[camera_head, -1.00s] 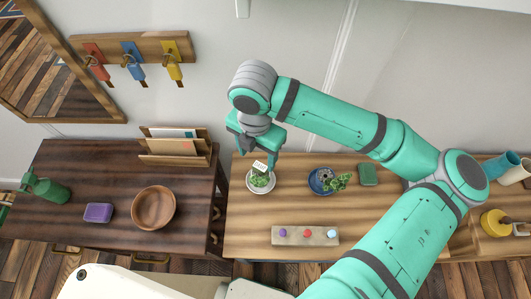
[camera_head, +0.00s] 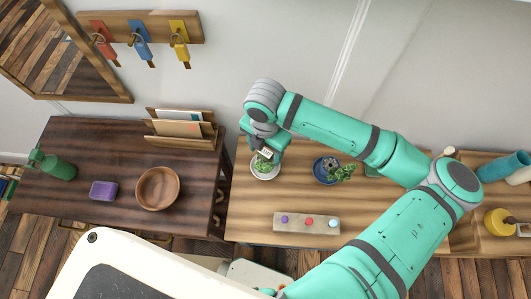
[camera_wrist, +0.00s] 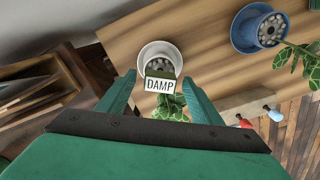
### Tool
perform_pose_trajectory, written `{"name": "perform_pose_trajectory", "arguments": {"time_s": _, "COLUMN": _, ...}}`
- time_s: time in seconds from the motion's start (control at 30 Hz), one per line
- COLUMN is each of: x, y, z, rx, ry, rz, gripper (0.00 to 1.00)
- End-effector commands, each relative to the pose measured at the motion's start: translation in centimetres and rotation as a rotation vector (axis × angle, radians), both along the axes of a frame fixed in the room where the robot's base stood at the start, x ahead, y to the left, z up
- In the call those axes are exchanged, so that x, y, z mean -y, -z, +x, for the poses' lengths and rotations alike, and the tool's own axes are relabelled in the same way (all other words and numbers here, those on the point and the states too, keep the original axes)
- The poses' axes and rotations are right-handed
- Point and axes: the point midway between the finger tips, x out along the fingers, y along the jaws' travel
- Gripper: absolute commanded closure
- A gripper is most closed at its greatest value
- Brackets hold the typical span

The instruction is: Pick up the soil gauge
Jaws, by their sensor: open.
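The soil gauge (camera_wrist: 160,85) has a white face reading "DAMP" and stands in a white pot (camera_wrist: 148,52) with a green plant in the wrist view. In the head view its small white face (camera_head: 266,153) shows above the white pot (camera_head: 264,176) on the lighter wooden table. My gripper (camera_wrist: 160,79) is open, with one teal finger on each side of the gauge and visible space between. In the head view my gripper (camera_head: 265,150) is over the white pot and partly hides the plant. I cannot tell how deep the fingers reach around the gauge.
A blue pot (camera_head: 318,172) with a plant stands to the right. A board with coloured knobs (camera_head: 307,222) lies in front.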

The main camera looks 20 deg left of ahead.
Motion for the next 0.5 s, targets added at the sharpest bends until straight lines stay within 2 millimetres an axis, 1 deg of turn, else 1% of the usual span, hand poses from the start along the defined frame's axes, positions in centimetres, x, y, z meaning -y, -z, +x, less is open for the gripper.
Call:
{"name": "perform_pose_trajectory", "arguments": {"time_s": 0.1, "x": 0.04, "y": 0.65, "z": 0.03, "rx": 0.001, "ry": 0.002, "rz": 0.001, "gripper": 0.41}}
{"name": "perform_pose_trajectory", "arguments": {"time_s": 0.3, "x": 0.04, "y": 0.72, "z": 0.04, "rx": 0.001, "ry": 0.001, "rz": 0.001, "gripper": 0.41}}
{"name": "perform_pose_trajectory", "arguments": {"time_s": 0.33, "x": 0.04, "y": 0.71, "z": 0.04, "rx": 0.001, "ry": 0.001, "rz": 0.001, "gripper": 0.43}}
{"name": "perform_pose_trajectory", "arguments": {"time_s": 0.37, "x": 0.04, "y": 0.71, "z": 0.03, "rx": 0.001, "ry": 0.001, "rz": 0.001, "gripper": 0.5}}
{"name": "perform_pose_trajectory", "arguments": {"time_s": 0.4, "x": 0.04, "y": 0.71, "z": 0.03, "rx": 0.001, "ry": 0.001, "rz": 0.001, "gripper": 0.6}}
{"name": "perform_pose_trajectory", "arguments": {"time_s": 0.47, "x": 0.04, "y": 0.71, "z": 0.03, "rx": 0.001, "ry": 0.001, "rz": 0.001, "gripper": 0.74}}
{"name": "perform_pose_trajectory", "arguments": {"time_s": 0.5, "x": 0.04, "y": 0.7, "z": 0.03, "rx": 0.001, "ry": 0.001, "rz": 0.001, "gripper": 0.84}}
